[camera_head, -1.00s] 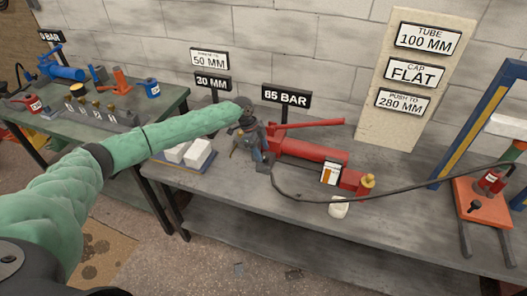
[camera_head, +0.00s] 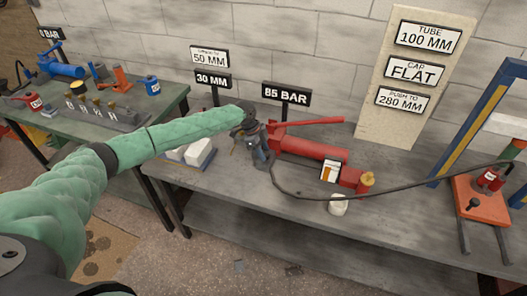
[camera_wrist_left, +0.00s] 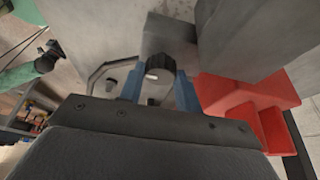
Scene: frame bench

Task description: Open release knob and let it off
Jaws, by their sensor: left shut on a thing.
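The red hand pump (camera_head: 312,150) lies on the grey bench, with its red lever (camera_head: 305,123) above its body. Red parts of it show at the right of the left wrist view (camera_wrist_left: 250,95). My left gripper (camera_head: 262,160) is at the pump's left end. In the left wrist view its blue fingers are shut on a dark ribbed knob (camera_wrist_left: 160,66), the release knob. In the head view the gripper and wrist hide the knob. At the left of the wrist view, a green arm with a small dark end (camera_wrist_left: 52,50) seems to be my right one; its jaws are too small to judge.
An 85 BAR sign (camera_head: 286,94) stands behind the pump. A black hose (camera_head: 400,197) runs from the pump's left end to the orange-based press (camera_head: 482,203) at right. A white cup (camera_head: 338,205) stands in front; pale blocks (camera_head: 199,153) lie left of the gripper.

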